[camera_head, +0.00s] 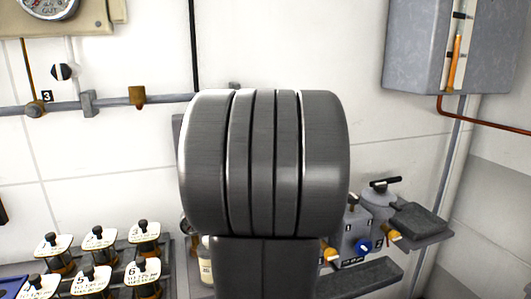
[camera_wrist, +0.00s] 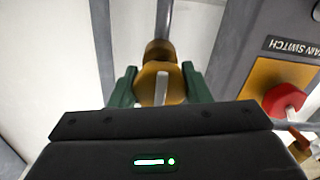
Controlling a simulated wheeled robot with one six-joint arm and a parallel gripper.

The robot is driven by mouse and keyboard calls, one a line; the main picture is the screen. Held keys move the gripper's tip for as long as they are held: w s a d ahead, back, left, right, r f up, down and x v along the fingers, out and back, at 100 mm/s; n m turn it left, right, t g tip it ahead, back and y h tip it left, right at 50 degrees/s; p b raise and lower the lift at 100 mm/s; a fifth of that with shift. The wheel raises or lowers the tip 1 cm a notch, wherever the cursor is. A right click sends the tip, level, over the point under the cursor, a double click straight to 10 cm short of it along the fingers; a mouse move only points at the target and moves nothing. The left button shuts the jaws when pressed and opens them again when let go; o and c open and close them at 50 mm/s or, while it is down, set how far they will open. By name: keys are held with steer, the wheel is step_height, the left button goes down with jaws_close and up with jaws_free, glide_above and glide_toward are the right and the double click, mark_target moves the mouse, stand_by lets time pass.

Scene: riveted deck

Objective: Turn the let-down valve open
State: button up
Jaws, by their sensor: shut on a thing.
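In the wrist view a brass valve (camera_wrist: 155,73) sits on a grey pipe, with a pale lever or tab (camera_wrist: 162,88) on its face, roughly in line with the pipe. No label shows on it, so I cannot read whether it is the let-down valve. My gripper (camera_wrist: 160,86) has its green fingers on either side of the valve and is shut on it. The exact contact with the tab is partly hidden by the dark gripper body. In the head view my arm covers the middle, and my gripper and this valve are hidden.
A grey box with a red knob (camera_wrist: 284,100) on a yellow plate (camera_wrist: 262,84), labelled "...AIN SWITCH", is close at right. In the head view, several tagged bottles (camera_head: 98,240) stand lower left, a wall pipe (camera_head: 65,107) runs left, and a grey cabinet (camera_head: 418,50) hangs upper right.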

steer(key=o, duration=1)
steer(key=p+v, duration=0.1)
steer(key=v, duration=1.3)
steer(key=shift+w, duration=0.2)
steer(key=x, duration=1.4)
steer(key=shift+a+b, duration=0.1)
steer(key=shift+b, duration=0.3)
steer(key=shift+s+m+p, duration=0.2)
steer(key=shift+m+p, duration=0.15)
steer(key=shift+m, duration=0.05)
